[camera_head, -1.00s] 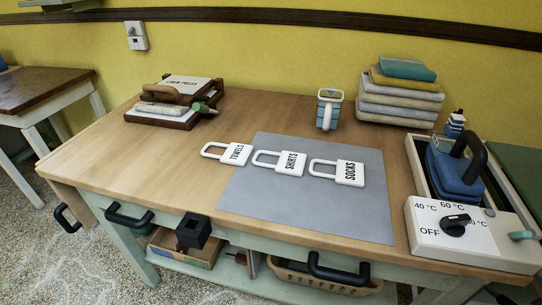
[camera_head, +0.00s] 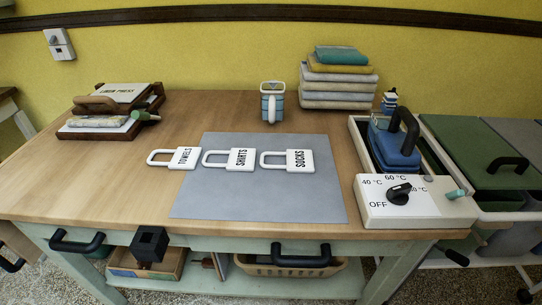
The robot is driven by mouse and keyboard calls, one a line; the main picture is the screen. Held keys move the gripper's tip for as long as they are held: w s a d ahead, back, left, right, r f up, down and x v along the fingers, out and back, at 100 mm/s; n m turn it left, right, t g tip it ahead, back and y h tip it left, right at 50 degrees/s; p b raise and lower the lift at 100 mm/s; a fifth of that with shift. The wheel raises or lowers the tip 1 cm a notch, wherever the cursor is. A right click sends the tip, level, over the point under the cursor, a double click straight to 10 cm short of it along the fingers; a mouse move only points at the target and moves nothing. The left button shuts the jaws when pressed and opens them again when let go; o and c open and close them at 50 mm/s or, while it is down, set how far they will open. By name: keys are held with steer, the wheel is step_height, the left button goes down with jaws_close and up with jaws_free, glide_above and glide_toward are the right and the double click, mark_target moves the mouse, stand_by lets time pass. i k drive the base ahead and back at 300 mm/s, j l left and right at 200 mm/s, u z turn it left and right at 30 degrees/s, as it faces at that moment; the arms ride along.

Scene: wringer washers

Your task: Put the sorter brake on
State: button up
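A wheeled cart that looks like the sorter stands at the right, beside the table. It has a green lid (camera_head: 465,150) with a black handle (camera_head: 508,164), a grey section beyond it, and a pale frame (camera_head: 500,216). A short black lever (camera_head: 456,257) sticks out low at its near left side; I cannot tell whether it is the brake. A dark piece (camera_head: 525,295) shows low at the right edge, perhaps at a wheel. The cart's lower parts are mostly cut off by the frame. My gripper is not in view.
The wooden table (camera_head: 60,185) fills the middle, with black handles (camera_head: 300,257) and a black block (camera_head: 150,245) on its front. A control box with a dial (camera_head: 420,205) and a blue iron (camera_head: 393,150) stand at its right end. Label tags lie on a grey mat (camera_head: 260,200).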

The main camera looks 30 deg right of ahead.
mark_target(458, 259)
steer(key=z, duration=1.3)
steer(key=i+j+u, duration=0.1)
steer(key=u, duration=0.25)
steer(key=i+j+u, duration=0.2)
steer(key=u, duration=0.2)
